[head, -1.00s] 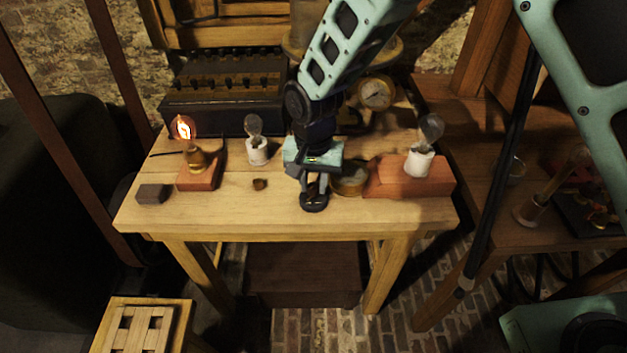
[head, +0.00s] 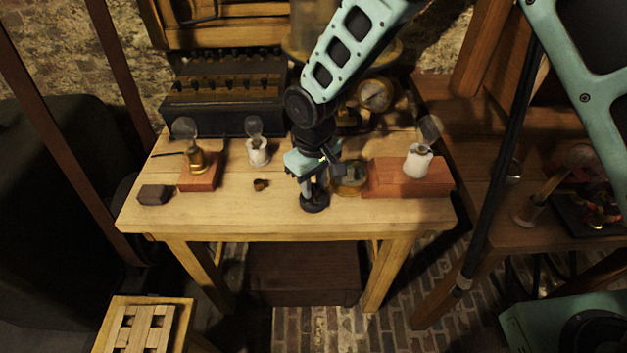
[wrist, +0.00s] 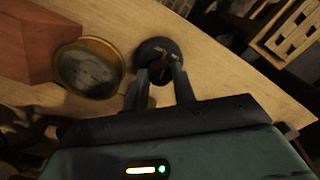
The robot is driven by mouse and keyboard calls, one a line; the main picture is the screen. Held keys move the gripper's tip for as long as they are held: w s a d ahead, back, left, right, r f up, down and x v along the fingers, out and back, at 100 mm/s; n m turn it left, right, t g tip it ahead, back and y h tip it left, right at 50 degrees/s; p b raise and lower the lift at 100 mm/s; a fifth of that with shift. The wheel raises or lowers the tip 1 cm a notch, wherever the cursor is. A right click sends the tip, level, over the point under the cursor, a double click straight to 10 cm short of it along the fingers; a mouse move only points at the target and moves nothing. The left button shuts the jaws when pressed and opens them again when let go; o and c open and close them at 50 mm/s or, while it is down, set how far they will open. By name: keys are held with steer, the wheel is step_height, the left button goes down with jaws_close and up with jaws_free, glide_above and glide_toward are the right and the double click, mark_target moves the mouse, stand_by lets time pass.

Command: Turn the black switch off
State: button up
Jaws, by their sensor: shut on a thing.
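The black switch (head: 314,204) is a small round black base near the front edge of the wooden table, below my gripper. It also shows in the wrist view (wrist: 157,46). My gripper (head: 311,185) points down over the switch, with its fingers (wrist: 160,92) closed on the switch's upper part, which they mostly hide. The bulb on the brass holder (head: 185,130) at the left is dark.
Another white holder (head: 258,152) and a dark block (head: 154,194) stand to the left. The table front is clear.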

mark_target(314, 187)
steer(key=n, duration=0.3)
steer(key=shift+w+r+n, duration=0.1)
steer(key=shift+n, duration=0.2)
steer(key=shift+n+p, duration=0.55)
steer(key=shift+n, duration=1.15)
steer(key=o, duration=1)
step_height(314, 187, up, 17)
steer(key=b, duration=0.1)
steer(key=shift+r, duration=0.15)
